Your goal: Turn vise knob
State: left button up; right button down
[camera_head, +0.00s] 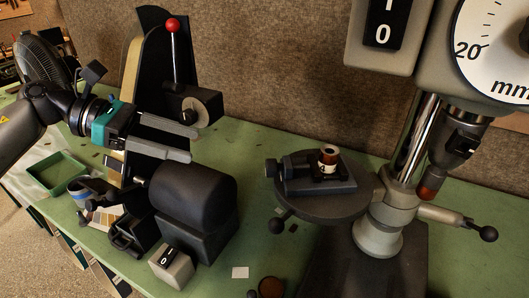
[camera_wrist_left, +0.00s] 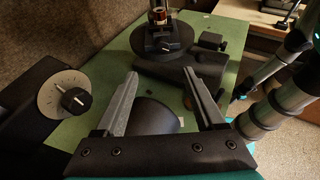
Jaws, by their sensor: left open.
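The small dark vise (camera_head: 318,182) sits on the round drill-press table (camera_head: 300,207) and holds a brown, white-banded cylindrical part (camera_head: 328,156) upright. Its dark knob (camera_head: 272,168) sticks out at the vise's left end. In the left wrist view the vise (camera_wrist_left: 165,40) is at the top, on the round table (camera_wrist_left: 150,56); its knob is too small to make out clearly there. My left gripper (camera_head: 192,144) is open and empty, left of the vise and well apart from it. Its two fingers (camera_wrist_left: 160,73) point toward the vise. My right gripper does not show.
A belt sander with a dial (camera_head: 195,110), a red-balled lever (camera_head: 173,25) and a black rounded motor (camera_head: 190,193) stands beside and below my left gripper. A switch box (camera_head: 171,267) is in front. The drill-press column (camera_head: 415,130) rises right of the vise.

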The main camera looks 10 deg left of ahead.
pick_arm(q)
jog(key=p, duration=0.2)
send_near(272, 167)
jog(key=w+f+p+x, duration=0.1)
jog(key=x, duration=0.7)
jog(key=shift+f, duration=0.2)
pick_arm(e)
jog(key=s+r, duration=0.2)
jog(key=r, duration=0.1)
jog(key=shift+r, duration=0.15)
pick_arm(q)
jog(key=shift+w+a, duration=0.1)
jog(key=shift+c, duration=0.3)
grip_shut()
